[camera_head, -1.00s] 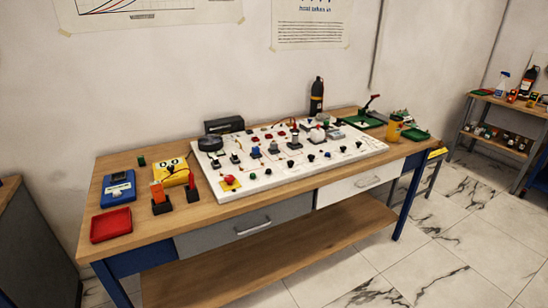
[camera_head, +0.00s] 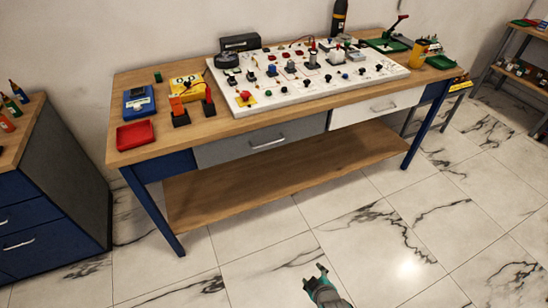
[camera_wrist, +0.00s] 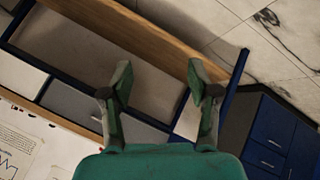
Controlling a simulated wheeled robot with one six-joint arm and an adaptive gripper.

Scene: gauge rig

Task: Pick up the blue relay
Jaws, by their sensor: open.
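A small blue part (camera_head: 272,70) stands on the white board (camera_head: 290,97) on the workbench, left of its middle; it looks like the blue relay, but it is too small to be sure. My gripper (camera_head: 315,274) is low at the bottom of the head view, above the tiled floor, well in front of the bench and far from the blue part. In the wrist view my gripper (camera_wrist: 158,74) has its two fingers apart with nothing between them. The blue part does not show in the wrist view.
The wooden workbench (camera_head: 140,98) has drawers and a lower shelf. A blue cabinet (camera_head: 50,205) stands left. The floor in front is clear.

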